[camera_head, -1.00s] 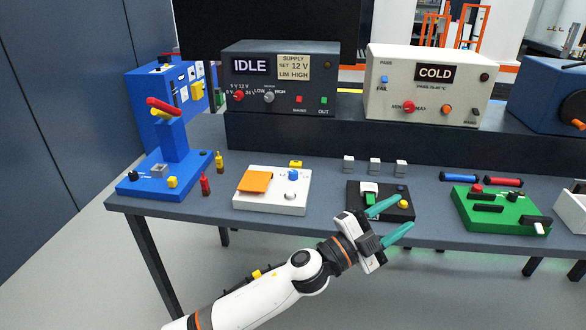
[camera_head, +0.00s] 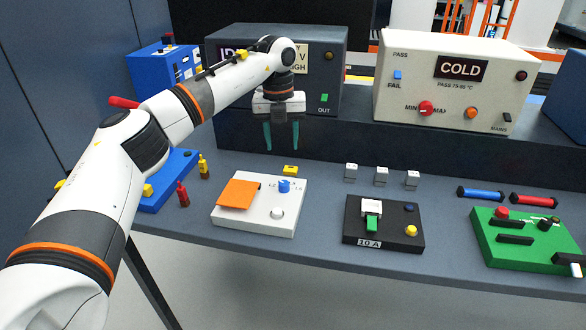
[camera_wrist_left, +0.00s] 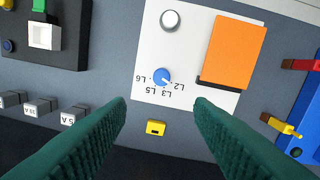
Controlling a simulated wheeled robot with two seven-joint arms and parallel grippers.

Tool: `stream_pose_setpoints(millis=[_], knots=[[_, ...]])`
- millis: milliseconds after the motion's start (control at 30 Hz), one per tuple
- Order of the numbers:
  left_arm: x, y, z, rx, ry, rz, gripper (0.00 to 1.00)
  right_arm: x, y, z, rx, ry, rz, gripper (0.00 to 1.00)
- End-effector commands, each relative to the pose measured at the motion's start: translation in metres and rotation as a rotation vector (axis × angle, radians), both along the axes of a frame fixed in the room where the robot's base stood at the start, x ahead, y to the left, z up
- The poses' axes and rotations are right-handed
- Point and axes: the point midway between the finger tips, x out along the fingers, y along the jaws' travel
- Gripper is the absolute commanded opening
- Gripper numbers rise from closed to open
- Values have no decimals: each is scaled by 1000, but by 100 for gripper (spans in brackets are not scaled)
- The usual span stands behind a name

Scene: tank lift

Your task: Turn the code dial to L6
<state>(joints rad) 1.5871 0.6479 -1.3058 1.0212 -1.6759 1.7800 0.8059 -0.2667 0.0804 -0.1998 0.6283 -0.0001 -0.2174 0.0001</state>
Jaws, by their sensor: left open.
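The code dial is a blue knob (camera_head: 284,186) on a white board (camera_head: 240,222). It also shows in the left wrist view (camera_wrist_left: 162,76), with the labels L2, L3, L5 and L6 around it, upside down. A small pale mark on the knob seems to face L2, but it is too small to be sure. My left gripper (camera_head: 281,140) is open and empty, pointing down above the board's back edge. In the left wrist view its fingers (camera_wrist_left: 160,112) stand apart on either side of the dial's line, not touching it. My right gripper is not in view.
The board also carries an orange flap (camera_head: 239,193) and a white button (camera_head: 277,213). A yellow block (camera_head: 291,170) lies just behind it. A black fuse box (camera_head: 383,236) stands to the right. Red (camera_head: 183,195) and yellow (camera_head: 203,168) plugs stand left. The supply unit (camera_head: 325,70) is behind.

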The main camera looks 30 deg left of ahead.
Motion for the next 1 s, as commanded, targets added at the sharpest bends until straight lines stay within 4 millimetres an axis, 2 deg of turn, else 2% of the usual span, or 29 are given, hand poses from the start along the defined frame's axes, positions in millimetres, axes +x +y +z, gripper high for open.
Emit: stream_pose_setpoints(millis=[167,233,333,467,633,767,1000], knots=[[-1,0,-22,1,5,0,48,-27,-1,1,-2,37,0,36],[-1,-1,-36,1,5,0,48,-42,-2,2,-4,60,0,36],[-1,-2,-57,1,6,-1,48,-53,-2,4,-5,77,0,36],[0,-4,-82,-1,4,-2,48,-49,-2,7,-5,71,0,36],[0,-5,-106,-3,2,-2,48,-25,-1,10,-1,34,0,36],[1,-6,-115,-3,1,-3,48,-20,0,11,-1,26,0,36],[1,-6,-118,-3,-1,-4,48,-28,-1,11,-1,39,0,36]])
